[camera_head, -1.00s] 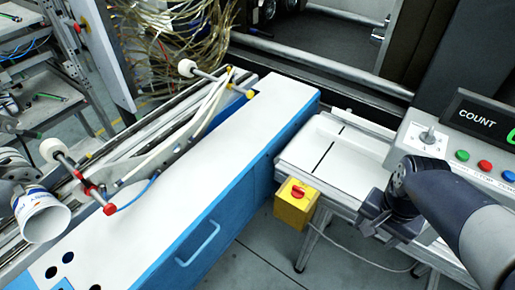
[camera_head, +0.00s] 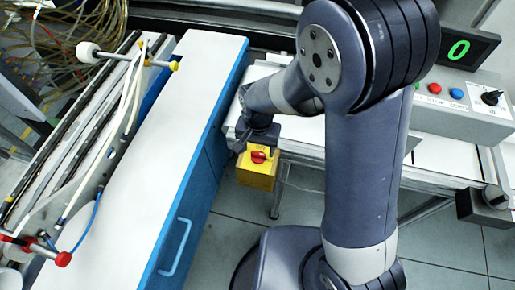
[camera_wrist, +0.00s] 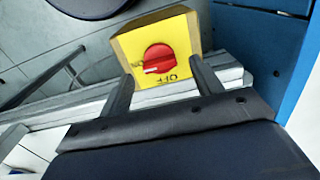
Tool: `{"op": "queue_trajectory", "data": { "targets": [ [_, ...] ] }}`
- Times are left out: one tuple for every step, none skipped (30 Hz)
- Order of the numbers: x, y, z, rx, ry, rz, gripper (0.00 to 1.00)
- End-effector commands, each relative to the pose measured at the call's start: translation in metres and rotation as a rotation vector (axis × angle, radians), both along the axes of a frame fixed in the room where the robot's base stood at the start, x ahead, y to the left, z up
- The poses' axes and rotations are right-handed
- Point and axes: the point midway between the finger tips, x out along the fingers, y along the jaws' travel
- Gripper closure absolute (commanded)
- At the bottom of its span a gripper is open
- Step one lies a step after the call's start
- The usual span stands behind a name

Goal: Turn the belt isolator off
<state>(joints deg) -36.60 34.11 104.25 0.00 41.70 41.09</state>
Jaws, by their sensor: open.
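The belt isolator is a yellow box (camera_head: 255,179) with a red rotary knob (camera_head: 258,157), at the end of the white conveyor table. In the wrist view the knob (camera_wrist: 158,58) faces me on the yellow face (camera_wrist: 190,28). A white mark on the knob lies toward its left side, near small lettering I cannot read clearly. Upside-down "OFF" lettering shows below the knob. My gripper (camera_wrist: 161,70) is open and empty. In the head view my gripper (camera_head: 257,138) is just above the box.
A long white-topped blue cabinet (camera_head: 190,85) with a handle stands left of the isolator. A grey control panel (camera_head: 440,112) with buttons and a selector switch is at right, below a display (camera_head: 460,48) reading 0. Floor is open below the box.

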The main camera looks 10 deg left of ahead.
Motion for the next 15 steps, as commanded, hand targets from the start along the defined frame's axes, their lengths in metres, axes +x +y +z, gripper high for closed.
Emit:
{"op": "queue_trajectory", "data": {
  "targets": [
    [0.0, 0.0, -0.006, -0.001, 0.002, 0.0, 0.38],
    [0.0, 0.0, -0.009, -0.001, 0.001, 0.0, 0.38],
    [0.0, 0.0, -0.013, -0.001, 0.002, 0.0, 0.38],
    [0.0, 0.0, -0.015, -0.001, 0.001, 0.0, 0.38],
    [0.0, 0.0, -0.017, 0.0, 0.0, 0.0, 0.38],
    [0.0, 0.0, -0.019, 0.0, 0.0, 0.0, 0.38],
    [0.0, 0.0, -0.02, 0.0, 0.0, 0.0, 0.38],
    [0.0, 0.0, -0.021, 0.0, 0.0, 0.0, 0.38],
    [0.0, 0.0, -0.021, 0.0, 0.0, 0.0, 0.38],
    [0.0, 0.0, -0.022, 0.001, -0.001, 0.0, 0.38],
    [0.0, 0.0, -0.022, 0.001, -0.001, 0.0, 0.38],
    [0.0, 0.0, -0.022, 0.001, -0.001, 0.0, 0.38],
    [0.0, 0.0, -0.022, 0.001, -0.001, 0.0, 0.38],
    [0.0, 0.0, -0.022, 0.001, -0.001, 0.0, 0.38],
    [0.0, 0.0, -0.022, 0.001, -0.001, 0.0, 0.38]
  ]
}}
